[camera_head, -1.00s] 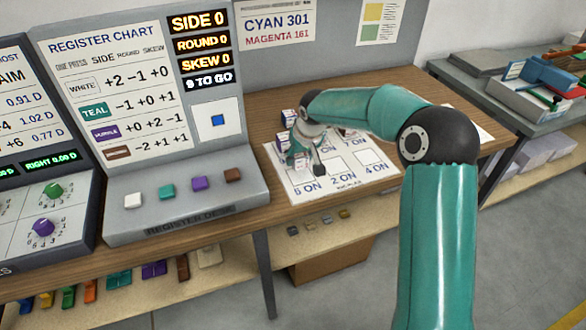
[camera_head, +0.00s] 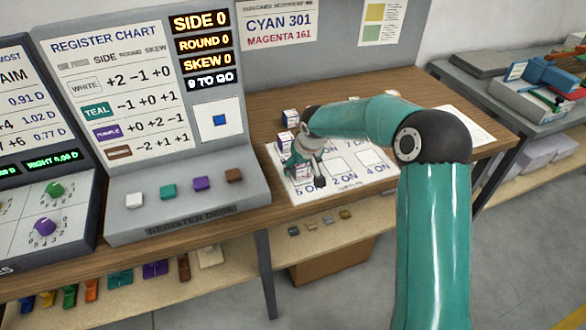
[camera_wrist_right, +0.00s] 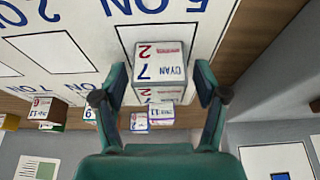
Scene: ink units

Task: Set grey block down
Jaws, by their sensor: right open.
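The block (camera_wrist_right: 160,62) between my right fingers has a pale top printed "CYAN 7" and a red "2", with a greyish side. It rests on an outlined square of the white printed mat (camera_wrist_right: 105,20), by the "5 ON" mark. My right gripper (camera_wrist_right: 160,97) is open, one finger on each side of the block, with small gaps showing in the wrist view. In the head view the right gripper (camera_head: 303,172) is at the mat's front left and partly hides the block. My left gripper is out of view.
Two labelled blocks stand left behind the gripper, one at the back (camera_head: 290,117) and one nearer (camera_head: 286,139). The register desk (camera_head: 180,205) with coloured buttons is close on the left. Empty squares (camera_head: 337,169) lie to the right on the mat.

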